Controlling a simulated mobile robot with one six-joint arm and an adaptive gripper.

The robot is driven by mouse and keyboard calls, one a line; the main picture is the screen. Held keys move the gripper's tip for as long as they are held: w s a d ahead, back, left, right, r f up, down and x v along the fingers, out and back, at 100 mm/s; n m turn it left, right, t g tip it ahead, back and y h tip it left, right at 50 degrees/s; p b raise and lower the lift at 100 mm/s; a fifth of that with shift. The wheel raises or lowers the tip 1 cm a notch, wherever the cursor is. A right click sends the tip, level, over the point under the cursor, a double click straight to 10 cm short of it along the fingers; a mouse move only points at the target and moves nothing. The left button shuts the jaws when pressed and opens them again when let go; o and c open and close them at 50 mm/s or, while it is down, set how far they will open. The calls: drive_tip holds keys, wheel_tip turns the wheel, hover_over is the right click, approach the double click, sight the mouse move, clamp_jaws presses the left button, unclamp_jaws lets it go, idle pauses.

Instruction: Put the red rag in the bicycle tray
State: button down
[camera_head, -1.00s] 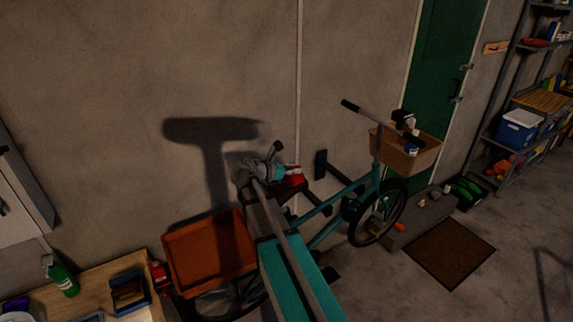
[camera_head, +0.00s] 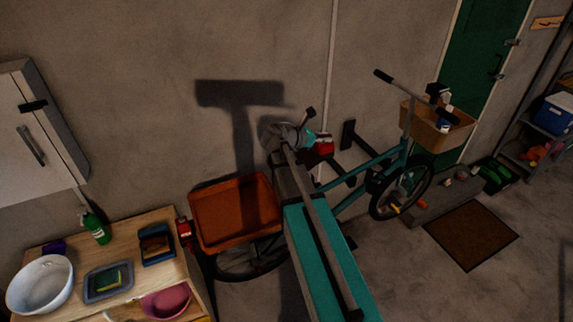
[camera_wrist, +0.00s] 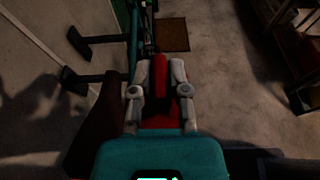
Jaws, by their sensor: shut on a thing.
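The red rag (camera_head: 324,145) is in my gripper (camera_head: 318,141), held up in front of the wall, above the bicycle's (camera_head: 365,168) frame in the picture. In the wrist view the rag (camera_wrist: 160,72) shows as a red strip between the two fingers of my gripper (camera_wrist: 158,78), with more red below toward the palm. The bicycle tray (camera_head: 236,212), orange-red and open-topped, is over the rear wheel, left of and below the gripper in the head view. It looks empty. My arm covers part of the bicycle.
A wicker basket (camera_head: 425,133) holding small items is at the handlebar. A wooden bench (camera_head: 135,240) at lower left carries a white bowl (camera_head: 40,285), a green bottle (camera_head: 95,228) and small trays. A brown mat (camera_head: 470,236) lies on the floor at right.

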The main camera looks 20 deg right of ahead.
wheel_tip(320, 180, down, 16)
drive_tip(key=b, duration=1.5)
drive_tip(key=shift+b, duration=0.35)
drive_tip(key=shift+s, duration=0.15)
